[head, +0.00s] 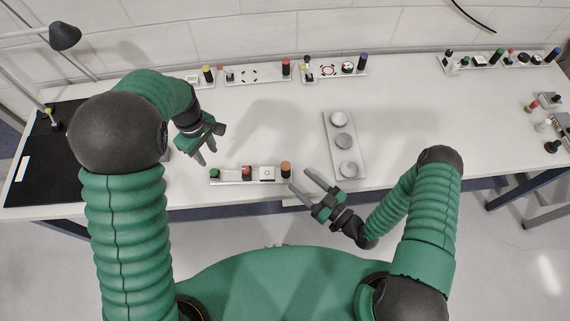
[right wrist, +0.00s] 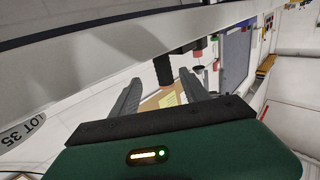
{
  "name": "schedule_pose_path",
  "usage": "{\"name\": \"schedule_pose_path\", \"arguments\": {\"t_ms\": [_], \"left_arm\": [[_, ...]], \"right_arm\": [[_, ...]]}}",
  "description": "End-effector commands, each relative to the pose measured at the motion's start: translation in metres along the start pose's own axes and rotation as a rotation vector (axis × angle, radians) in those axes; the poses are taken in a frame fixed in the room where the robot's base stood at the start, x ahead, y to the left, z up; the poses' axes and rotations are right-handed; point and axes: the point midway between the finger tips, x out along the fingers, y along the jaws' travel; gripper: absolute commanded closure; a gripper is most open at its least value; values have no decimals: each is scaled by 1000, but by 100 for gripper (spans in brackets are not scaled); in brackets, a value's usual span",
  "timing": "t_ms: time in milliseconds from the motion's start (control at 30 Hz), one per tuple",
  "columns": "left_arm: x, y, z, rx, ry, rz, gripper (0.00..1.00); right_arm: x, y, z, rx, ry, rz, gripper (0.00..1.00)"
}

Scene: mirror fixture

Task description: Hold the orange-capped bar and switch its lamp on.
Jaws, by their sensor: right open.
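The orange-capped bar (head: 232,183) lies along the table's front edge in the head view. Its orange cap (head: 286,168) stands upright at the right end. Left of it are a white square part (head: 267,174), a red part (head: 247,171) and a green part (head: 214,173); which is the lamp, and whether it is lit, I cannot tell. My right gripper (head: 299,179) is open just right of the cap. In the right wrist view a dark upright post (right wrist: 163,70) shows between its fingertips (right wrist: 167,76), apart from both. My left gripper (head: 207,157) appears open, above the table behind the bar's left end.
A white plate with grey discs (head: 328,118) lies right of the bar. Other bars (head: 240,79), (head: 325,76), (head: 470,63) line the back edge. A black mat (head: 40,160) and desk lamp (head: 65,36) are at left. Small parts (head: 545,125) sit at far right. The centre-right tabletop is clear.

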Motion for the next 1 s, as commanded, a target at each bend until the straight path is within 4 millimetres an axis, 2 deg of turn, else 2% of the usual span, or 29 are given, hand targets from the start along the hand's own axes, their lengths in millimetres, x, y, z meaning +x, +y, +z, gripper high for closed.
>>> {"name": "schedule_pose_path", "arguments": {"t_ms": [33, 200, 400, 533, 767, 1000], "left_arm": [[0, -1, -1, -2, 0, 0, 64], [-1, 1, 2, 0, 3, -2, 64], [-1, 4, 5, 0, 6, -4, 64], [-1, 3, 4, 0, 6, -3, 64], [-1, 1, 2, -1, 3, -1, 64], [-1, 2, 3, 0, 4, -2, 64]], "right_arm": [[13, -1, -1, 0, 2, -3, 46], [51, 1, 0, 1, 4, -2, 46], [83, 4, 0, 4, 5, -1, 46], [92, 4, 0, 5, 2, 1, 46], [95, 2, 0, 2, 1, 1, 46], [94, 3, 0, 4, 1, 0, 77]]}}
